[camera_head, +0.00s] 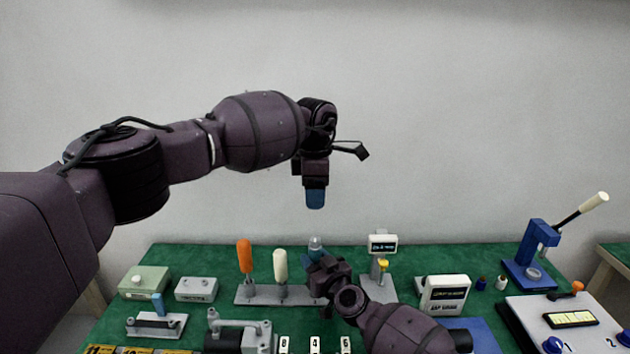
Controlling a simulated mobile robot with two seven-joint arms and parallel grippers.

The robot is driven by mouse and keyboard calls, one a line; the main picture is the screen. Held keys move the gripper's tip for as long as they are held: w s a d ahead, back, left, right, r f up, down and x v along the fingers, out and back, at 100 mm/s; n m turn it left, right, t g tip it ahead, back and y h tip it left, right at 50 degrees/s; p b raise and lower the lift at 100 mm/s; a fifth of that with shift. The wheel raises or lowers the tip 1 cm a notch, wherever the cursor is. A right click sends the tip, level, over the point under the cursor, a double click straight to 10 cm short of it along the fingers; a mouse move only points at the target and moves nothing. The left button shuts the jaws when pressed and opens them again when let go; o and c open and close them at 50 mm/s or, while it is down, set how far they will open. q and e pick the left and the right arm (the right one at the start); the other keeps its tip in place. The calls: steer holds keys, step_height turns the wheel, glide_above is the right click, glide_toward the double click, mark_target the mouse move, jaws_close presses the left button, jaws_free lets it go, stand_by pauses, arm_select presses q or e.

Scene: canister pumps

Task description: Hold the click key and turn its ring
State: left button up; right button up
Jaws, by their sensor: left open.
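My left gripper (315,198) points down with blue fingertips, high above the table's back edge and in front of the wall. It is open, and nothing shows in it. My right gripper (326,274) is low over the middle of the table, and its fingers are mostly hidden by its own body. A small clear-topped piece (315,244) shows just beyond it; I cannot tell whether they touch. I cannot tell for sure which item is the click key; its ring is not clearly visible. A yellow-topped piece (383,265) stands below a small display, right of my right gripper.
An orange handle (245,257) and a cream handle (280,266) stand on a grey base at left. A white display box (445,294), a blue lever press (537,246) and a white panel (585,334) are at right. Green table (440,257) shows between them.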

steer(key=o, duration=0.4)
steer(key=shift+s+d, duration=0.1)
